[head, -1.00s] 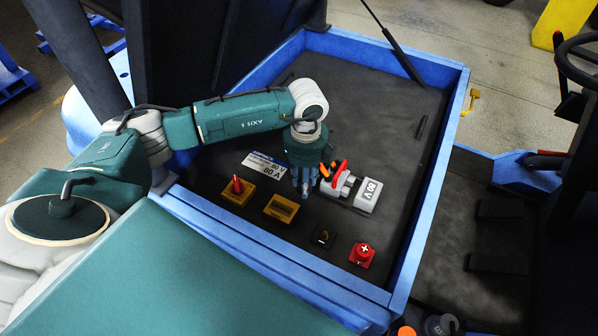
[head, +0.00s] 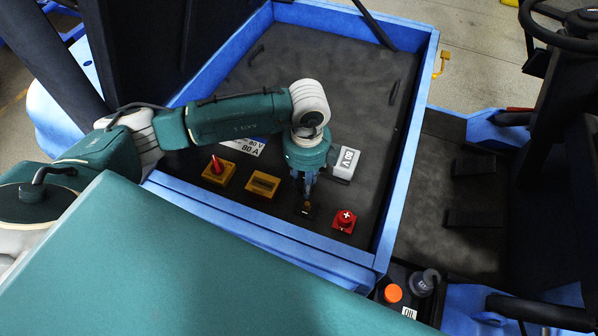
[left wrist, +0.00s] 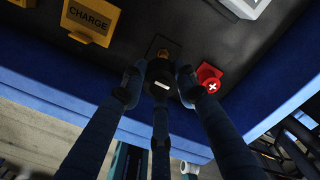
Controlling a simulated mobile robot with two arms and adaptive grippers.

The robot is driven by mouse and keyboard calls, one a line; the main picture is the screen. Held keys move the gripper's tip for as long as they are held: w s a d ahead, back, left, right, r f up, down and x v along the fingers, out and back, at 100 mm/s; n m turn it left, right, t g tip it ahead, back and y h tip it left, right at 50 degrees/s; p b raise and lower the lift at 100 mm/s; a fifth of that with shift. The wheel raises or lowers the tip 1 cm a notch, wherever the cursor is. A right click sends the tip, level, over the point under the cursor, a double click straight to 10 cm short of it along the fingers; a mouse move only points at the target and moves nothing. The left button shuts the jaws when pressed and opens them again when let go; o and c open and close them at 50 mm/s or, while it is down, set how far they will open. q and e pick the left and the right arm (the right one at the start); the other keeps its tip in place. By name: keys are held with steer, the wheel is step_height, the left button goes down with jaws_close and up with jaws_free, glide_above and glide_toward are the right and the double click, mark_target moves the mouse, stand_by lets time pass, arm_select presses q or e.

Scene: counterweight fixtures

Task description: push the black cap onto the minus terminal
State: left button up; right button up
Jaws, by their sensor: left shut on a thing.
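My left gripper (head: 307,193) points down over the minus terminal (head: 306,210), a small brass post on a dark base. In the left wrist view, its fingers are shut on the black cap (left wrist: 161,86), which shows a white minus mark. The brass of the minus terminal (left wrist: 163,54) shows just beyond the cap. I cannot tell whether cap and post touch. The red plus cap (head: 344,221) sits to the right of the minus terminal and shows close beside the fingers in the left wrist view (left wrist: 208,78). My right gripper is not in view.
A yellow block (head: 263,184), marked CHARGE in the left wrist view (left wrist: 87,22), and a yellow block with a red peg (head: 218,170) stand left. The blue tray rim (head: 270,237) runs along the front.

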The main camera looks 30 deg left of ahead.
arm_select(q)
steer(key=shift+s+d, duration=0.15)
steer(key=shift+d, duration=0.1)
steer(key=b, duration=0.5)
glide_above(307, 204)
steer(key=shift+a+f, duration=0.2)
steer(key=shift+f, duration=2.8)
steer(key=shift+d, duration=0.2)
steer(key=shift+f, duration=0.1)
steer(key=shift+f+b, duration=1.15)
steer(key=shift+f+b, duration=0.8)
steer(key=shift+f, duration=0.15)
